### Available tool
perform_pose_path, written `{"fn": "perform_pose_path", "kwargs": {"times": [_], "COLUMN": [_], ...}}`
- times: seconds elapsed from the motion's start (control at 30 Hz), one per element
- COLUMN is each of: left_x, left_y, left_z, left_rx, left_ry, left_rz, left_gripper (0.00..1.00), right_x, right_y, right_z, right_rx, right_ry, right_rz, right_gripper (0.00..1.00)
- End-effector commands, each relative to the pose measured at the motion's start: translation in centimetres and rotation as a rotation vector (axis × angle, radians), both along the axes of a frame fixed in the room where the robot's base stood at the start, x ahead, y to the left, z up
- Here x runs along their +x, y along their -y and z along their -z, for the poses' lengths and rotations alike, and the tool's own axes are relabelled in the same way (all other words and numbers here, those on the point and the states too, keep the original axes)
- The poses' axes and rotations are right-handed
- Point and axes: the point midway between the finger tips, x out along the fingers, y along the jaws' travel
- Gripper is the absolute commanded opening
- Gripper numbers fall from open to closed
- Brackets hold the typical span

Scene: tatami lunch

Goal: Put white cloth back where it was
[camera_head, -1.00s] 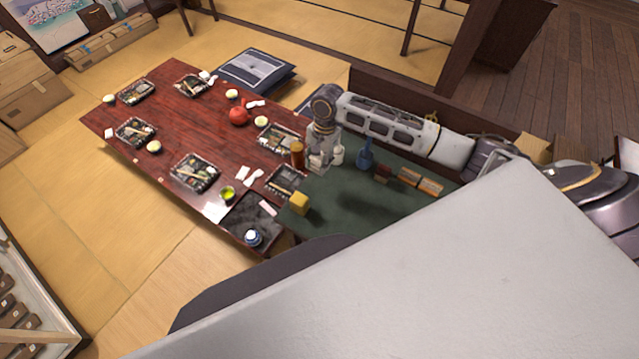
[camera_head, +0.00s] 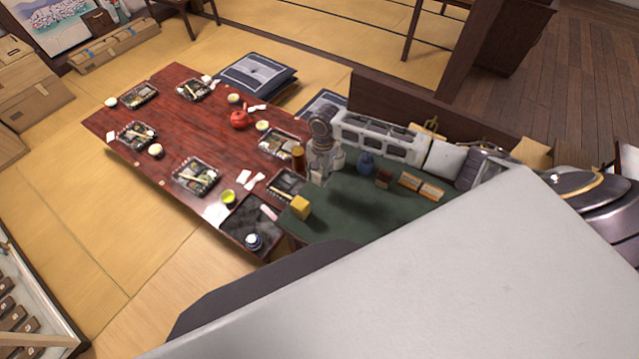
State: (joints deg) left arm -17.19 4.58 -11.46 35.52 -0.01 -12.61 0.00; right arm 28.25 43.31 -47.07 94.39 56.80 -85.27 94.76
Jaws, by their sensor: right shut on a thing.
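My right gripper (camera_head: 319,168) points down at the right end of the red-brown table, where it meets the dark green surface. It is shut on a small pale thing, which I take to be the white cloth (camera_head: 318,177); the fingers hide most of it and its shape is unclear. I cannot tell whether it touches the surface below. My left gripper is out of view.
An orange-brown canister (camera_head: 298,158) stands just left of the gripper. Several lunch boxes fill the red-brown table (camera_head: 200,137).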

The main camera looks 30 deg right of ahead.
Motion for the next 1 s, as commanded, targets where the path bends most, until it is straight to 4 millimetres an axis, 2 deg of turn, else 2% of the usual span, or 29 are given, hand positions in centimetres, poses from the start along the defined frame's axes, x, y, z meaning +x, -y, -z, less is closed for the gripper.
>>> {"fn": "perform_pose_path", "kwargs": {"times": [0.2, 0.63, 1.0], "left_x": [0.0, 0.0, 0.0], "left_y": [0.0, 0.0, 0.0], "left_z": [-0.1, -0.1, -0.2], "left_rx": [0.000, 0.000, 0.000], "left_ry": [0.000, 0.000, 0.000], "left_rz": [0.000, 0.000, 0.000], "left_gripper": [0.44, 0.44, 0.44], "right_x": [0.0, 0.0, 0.0], "right_y": [0.0, 0.0, 0.0], "right_z": [1.7, 2.3, 5.5], "right_rx": [0.000, 0.000, 0.000], "right_ry": [0.000, 0.000, 0.001], "right_rz": [0.001, 0.001, 0.000], "right_gripper": [0.14, 0.14, 0.14]}}
